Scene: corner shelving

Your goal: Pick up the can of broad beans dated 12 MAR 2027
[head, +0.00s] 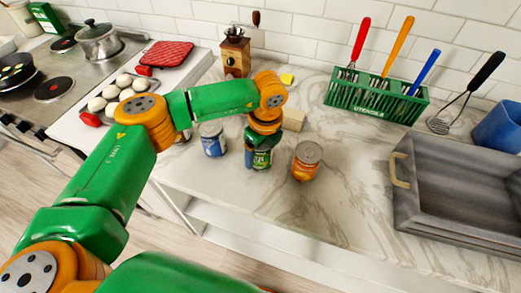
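Three cans stand near the counter's front edge: a blue-and-white can (212,141), a green can (262,160) in the middle, and an orange can (306,163) at the right. Their printed names and dates are too small to read, so I cannot tell which is the broad beans dated 12 MAR 2027. My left gripper (259,150) points down over the green can, with its fingers at the can's sides. The gripper hides much of the can's upper part. I cannot tell whether the fingers press on it. My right gripper is not in view.
A coffee grinder (235,54) and a pale block (293,119) stand behind the cans. A green utensil rack (375,102) is at the back. A grey wooden tray (455,190) is at right. Counter between orange can and tray is clear.

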